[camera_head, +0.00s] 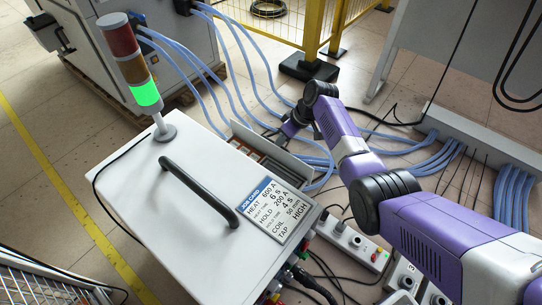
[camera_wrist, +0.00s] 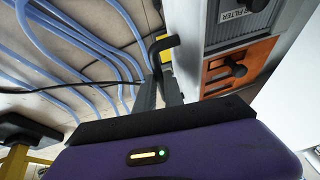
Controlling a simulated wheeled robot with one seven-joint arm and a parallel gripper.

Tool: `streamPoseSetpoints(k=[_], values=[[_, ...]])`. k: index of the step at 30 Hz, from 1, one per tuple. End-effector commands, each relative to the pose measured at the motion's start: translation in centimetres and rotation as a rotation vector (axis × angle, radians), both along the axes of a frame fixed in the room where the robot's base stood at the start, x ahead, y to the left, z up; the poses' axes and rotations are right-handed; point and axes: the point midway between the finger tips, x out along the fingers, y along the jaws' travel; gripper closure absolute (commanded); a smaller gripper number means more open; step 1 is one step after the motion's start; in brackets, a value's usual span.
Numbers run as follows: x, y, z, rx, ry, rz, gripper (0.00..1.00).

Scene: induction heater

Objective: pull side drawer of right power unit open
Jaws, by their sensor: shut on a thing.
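The right power unit (camera_head: 200,210) is a white box with a black top handle (camera_head: 200,190), a job card and a light tower lit green. Its side drawer (camera_head: 292,166) stands out from the far side, and brownish contents show inside. My gripper (camera_head: 280,137) is at the drawer's outer side, its fingertips small and partly hidden in the head view. In the wrist view, my gripper's grey fingers (camera_wrist: 160,92) are shut on a black bent drawer handle (camera_wrist: 165,43). The handle's lower part is hidden between the fingers.
Blue hoses (camera_head: 245,75) run across the floor beyond the unit, near my gripper. A yellow fence (camera_head: 313,30) stands behind. A power strip (camera_head: 350,243) and cables lie right of the unit. A FILTER label (camera_wrist: 232,15) and an orange panel with a black knob (camera_wrist: 233,68) are close by.

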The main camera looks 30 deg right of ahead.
Motion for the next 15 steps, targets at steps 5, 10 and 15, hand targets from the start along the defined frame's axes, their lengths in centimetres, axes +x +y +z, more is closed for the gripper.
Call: streamPoseSetpoints(k=[5,10,15], values=[[0.6,-1.7,-0.3,0.0,0.002,-0.001,1.0],[0.8,-2.2,-0.2,0.001,0.003,-0.001,1.0],[0.8,-2.2,-0.1,0.0,0.003,0.0,1.0]])
